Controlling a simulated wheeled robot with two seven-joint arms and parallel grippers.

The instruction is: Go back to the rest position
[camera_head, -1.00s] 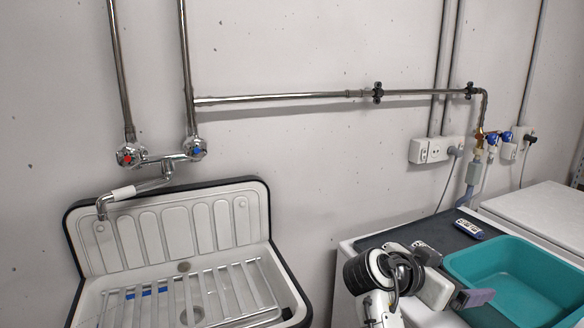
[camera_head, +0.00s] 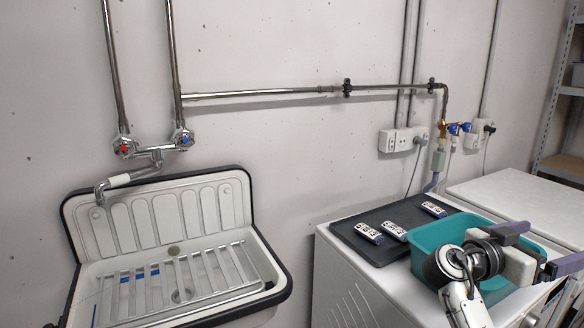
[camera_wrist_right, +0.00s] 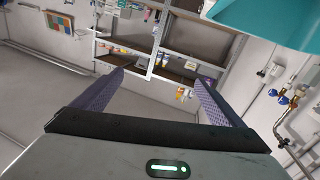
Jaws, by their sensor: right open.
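My right gripper (camera_head: 557,242) is in the lower right of the head view, in front of and partly over the teal basin (camera_head: 432,236). Its two purple fingers stand apart with nothing between them. In the right wrist view the open fingers (camera_wrist_right: 158,78) point toward a shelf across the room. My left gripper is in neither view.
A white machine (camera_head: 340,270) carries a dark mat (camera_head: 385,218) with several small white-and-blue devices (camera_head: 395,231) on it. A white sink (camera_head: 165,215) with a metal rack is at left. Wall pipes (camera_head: 260,95) run above. Metal shelving (camera_wrist_right: 205,60) shows in the wrist view.

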